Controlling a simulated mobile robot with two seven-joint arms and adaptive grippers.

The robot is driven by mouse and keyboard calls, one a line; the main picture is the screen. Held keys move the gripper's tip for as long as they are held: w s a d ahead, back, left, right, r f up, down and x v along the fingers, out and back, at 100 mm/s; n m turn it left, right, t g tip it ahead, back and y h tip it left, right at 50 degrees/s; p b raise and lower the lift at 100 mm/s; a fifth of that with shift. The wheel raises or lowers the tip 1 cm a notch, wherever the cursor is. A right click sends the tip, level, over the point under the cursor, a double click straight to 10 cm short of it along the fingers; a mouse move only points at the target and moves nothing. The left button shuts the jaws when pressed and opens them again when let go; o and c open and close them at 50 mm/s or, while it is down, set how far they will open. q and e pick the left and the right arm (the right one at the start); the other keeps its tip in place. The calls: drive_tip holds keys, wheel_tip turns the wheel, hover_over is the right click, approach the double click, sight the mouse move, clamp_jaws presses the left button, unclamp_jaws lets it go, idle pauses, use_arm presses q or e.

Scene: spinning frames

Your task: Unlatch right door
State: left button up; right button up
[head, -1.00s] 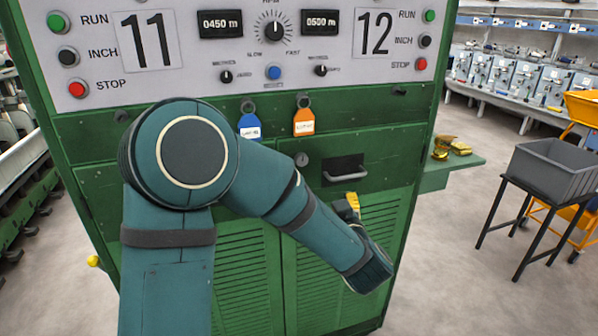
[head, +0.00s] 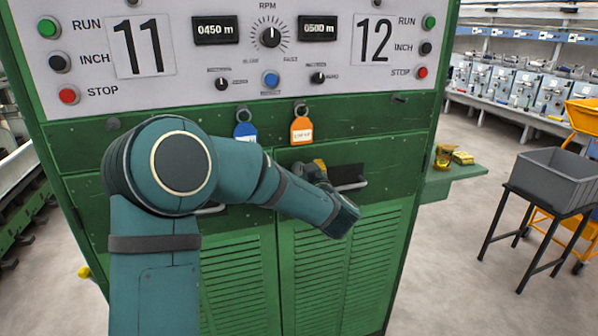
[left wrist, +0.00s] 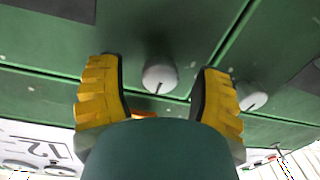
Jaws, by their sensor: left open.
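The right door (head: 345,265) is a green louvred panel, closed flush with the cabinet front. Its round grey latch (left wrist: 158,78), with a small slot, shows in the left wrist view. The gripper is open. Its two yellow fingers stand on either side of the latch, with gaps visible in the left wrist view. My right gripper is out of view.
A second round latch (left wrist: 251,96) sits just beyond one finger, across the door seam. Blue (head: 246,131) and orange (head: 302,129) tags hang above. A green side shelf (head: 455,176) holds brass-coloured pieces. A grey bin (head: 555,178) on a stand is at right, with open floor between.

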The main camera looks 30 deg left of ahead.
use_arm(q)
drive_tip(key=shift+w+a, duration=0.4)
drive_tip(key=shift+a, duration=0.1)
clamp_jaws()
